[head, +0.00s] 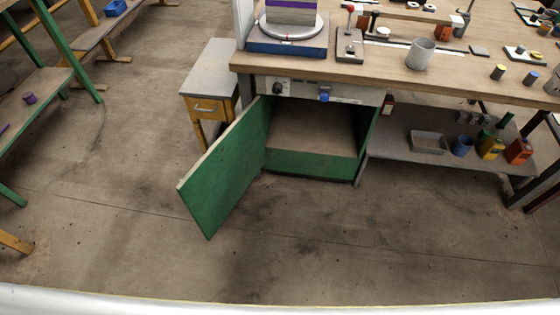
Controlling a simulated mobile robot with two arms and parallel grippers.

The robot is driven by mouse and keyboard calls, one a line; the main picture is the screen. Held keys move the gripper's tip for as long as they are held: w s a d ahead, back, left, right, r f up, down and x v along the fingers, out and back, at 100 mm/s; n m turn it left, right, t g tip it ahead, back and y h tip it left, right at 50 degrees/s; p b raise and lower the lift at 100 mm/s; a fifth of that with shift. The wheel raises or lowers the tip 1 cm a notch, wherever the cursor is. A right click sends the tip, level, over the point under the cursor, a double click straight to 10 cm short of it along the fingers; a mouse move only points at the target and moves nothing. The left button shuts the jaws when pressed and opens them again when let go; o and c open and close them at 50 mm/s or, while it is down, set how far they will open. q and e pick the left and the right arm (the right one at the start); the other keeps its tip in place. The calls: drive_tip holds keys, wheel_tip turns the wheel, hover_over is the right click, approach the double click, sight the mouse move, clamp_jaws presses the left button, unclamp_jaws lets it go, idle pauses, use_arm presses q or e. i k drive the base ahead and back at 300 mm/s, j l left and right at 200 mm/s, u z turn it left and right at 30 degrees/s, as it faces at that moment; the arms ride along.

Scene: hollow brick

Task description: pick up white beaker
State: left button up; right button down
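A pale grey-white cup (419,55), which looks like the white beaker, stands upright near the front edge of the wooden workbench (480,78) at the upper right. Nothing touches it from the front. Neither of my grippers shows in the head view.
A green cabinet door (225,178) stands open into the floor space below the bench. A small grey-topped drawer table (213,70) is at its left. A lever device (349,48) and small cylinders (498,72) flank the cup. The floor in front is clear.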

sight(422, 50)
drive_tip(key=i+j+z, duration=0.1)
drive_tip(key=j+z, duration=0.3)
drive_tip(key=i+j+z, duration=0.1)
drive_tip(key=j+z, duration=0.65)
drive_tip(key=k+j+z, duration=0.1)
drive_tip(key=j+z, duration=0.3)
drive_tip(key=j, duration=0.15)
drive_tip(key=k+j, duration=0.1)
drive_tip(key=j, duration=0.35)
drive_tip(key=j+z, duration=0.1)
drive_tip(key=j, duration=0.35)
drive_tip(key=k+j, duration=0.15)
drive_tip(key=j, duration=0.3)
drive_tip(key=k+j, duration=0.1)
drive_tip(key=j, duration=0.3)
drive_tip(key=k+j+z, duration=0.1)
drive_tip(key=j, duration=0.35)
drive_tip(key=k+l, duration=0.1)
drive_tip(key=l, duration=0.45)
drive_tip(key=i+l+u, duration=0.15)
drive_tip(key=l+u, duration=0.2)
drive_tip(key=l, duration=0.85)
drive_tip(key=l+u, duration=0.35)
drive_tip(key=l, duration=0.85)
